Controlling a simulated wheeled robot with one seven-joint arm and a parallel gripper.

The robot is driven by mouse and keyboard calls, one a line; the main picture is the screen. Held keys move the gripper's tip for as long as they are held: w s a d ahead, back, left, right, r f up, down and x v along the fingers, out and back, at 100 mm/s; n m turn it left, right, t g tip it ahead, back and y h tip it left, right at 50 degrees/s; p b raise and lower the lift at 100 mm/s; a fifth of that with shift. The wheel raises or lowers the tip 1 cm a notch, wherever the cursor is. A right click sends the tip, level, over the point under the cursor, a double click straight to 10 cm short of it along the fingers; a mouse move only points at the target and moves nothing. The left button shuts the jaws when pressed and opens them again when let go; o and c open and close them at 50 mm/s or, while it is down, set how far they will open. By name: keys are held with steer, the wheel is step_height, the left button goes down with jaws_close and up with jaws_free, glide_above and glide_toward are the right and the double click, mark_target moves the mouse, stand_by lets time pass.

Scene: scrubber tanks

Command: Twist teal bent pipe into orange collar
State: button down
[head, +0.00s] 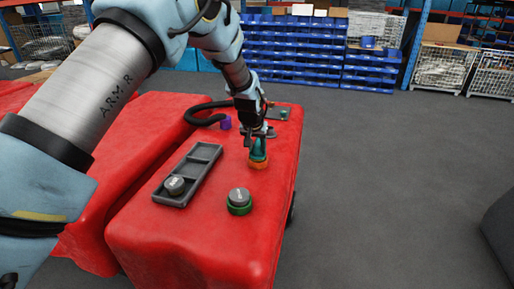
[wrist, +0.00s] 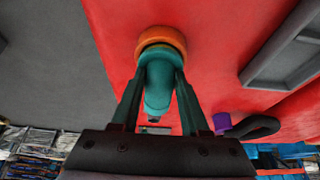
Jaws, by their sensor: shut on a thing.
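The teal bent pipe (head: 258,148) stands at the orange collar (head: 258,163) on the red tank top. In the wrist view the teal bent pipe (wrist: 158,80) is between the two fingers of my gripper (wrist: 160,88), which is shut on it. The pipe's far end meets the orange collar (wrist: 162,36), whose rim shows around it. I cannot tell how deep the pipe sits. In the head view my gripper (head: 259,136) is above the collar and hides the upper part of the pipe.
A grey tray (head: 205,152) with a grey cap (head: 175,185) lies to the left. A green collar (head: 239,208) bearing another grey cap (head: 239,195) is nearer. A black hose (head: 196,112) with a purple end (head: 226,123) lies behind left. Floor to the right is clear.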

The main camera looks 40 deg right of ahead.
steer(key=shift+w+a+m, duration=0.1)
steer(key=shift+m, duration=0.4)
steer(key=shift+m+g, duration=0.3)
steer(key=shift+m+h+b, duration=0.3)
steer(key=shift+m+b, duration=0.05)
steer(key=shift+m, duration=0.05)
steer(key=shift+m+g, duration=0.3)
steer(key=shift+w+m, duration=0.15)
steer(key=shift+m, duration=0.35)
steer(key=shift+m+g, duration=0.3)
